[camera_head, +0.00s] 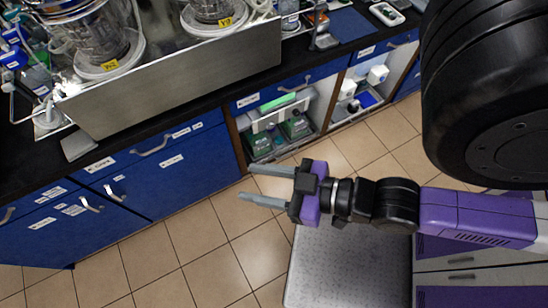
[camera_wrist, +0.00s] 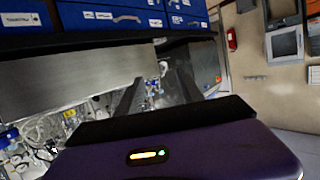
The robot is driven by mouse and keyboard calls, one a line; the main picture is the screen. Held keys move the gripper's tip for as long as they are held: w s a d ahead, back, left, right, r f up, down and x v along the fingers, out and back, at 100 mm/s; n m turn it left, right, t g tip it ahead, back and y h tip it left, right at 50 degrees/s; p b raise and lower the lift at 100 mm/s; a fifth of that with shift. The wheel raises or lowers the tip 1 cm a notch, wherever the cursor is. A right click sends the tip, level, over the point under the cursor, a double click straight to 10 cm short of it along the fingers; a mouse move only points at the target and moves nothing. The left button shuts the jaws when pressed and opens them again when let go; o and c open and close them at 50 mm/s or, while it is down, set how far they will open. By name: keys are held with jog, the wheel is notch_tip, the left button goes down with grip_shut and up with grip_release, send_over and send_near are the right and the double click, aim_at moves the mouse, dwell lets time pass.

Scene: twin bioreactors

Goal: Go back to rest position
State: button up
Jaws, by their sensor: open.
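My gripper (camera_head: 262,186) is in the middle of the head view. Its two grey fingers point left and are spread apart, with nothing between them. It hangs over the tiled floor, in front of the blue cabinets (camera_head: 170,165) and clear of them. In the wrist view the gripper's dark fingers (camera_wrist: 155,95) reach away from the purple gripper body. The wrist picture is turned over, with the cabinets at the top. My black and purple arm stretches from the gripper to the right.
Two glass bioreactors, left (camera_head: 92,35) and right (camera_head: 210,12), stand on the bench behind a metal panel (camera_head: 175,78). Open shelves (camera_head: 285,125) hold boxes below the bench. Tiled floor (camera_head: 190,240) is free in front. A red extinguisher (camera_wrist: 231,39) shows in the wrist view.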

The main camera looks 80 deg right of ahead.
jog(key=shift+n+y, duration=0.6)
jog(key=s+a, duration=0.1)
jog(key=s+a+r, duration=0.1)
jog(key=s, duration=0.1)
jog(key=shift+s+r, duration=0.1)
jog(key=shift+s, duration=0.1)
notch_tip(320, 180, down, 3)
jog(key=b, duration=0.2)
jog(key=shift+r+b, duration=0.2)
jog(key=shift+b, duration=0.1)
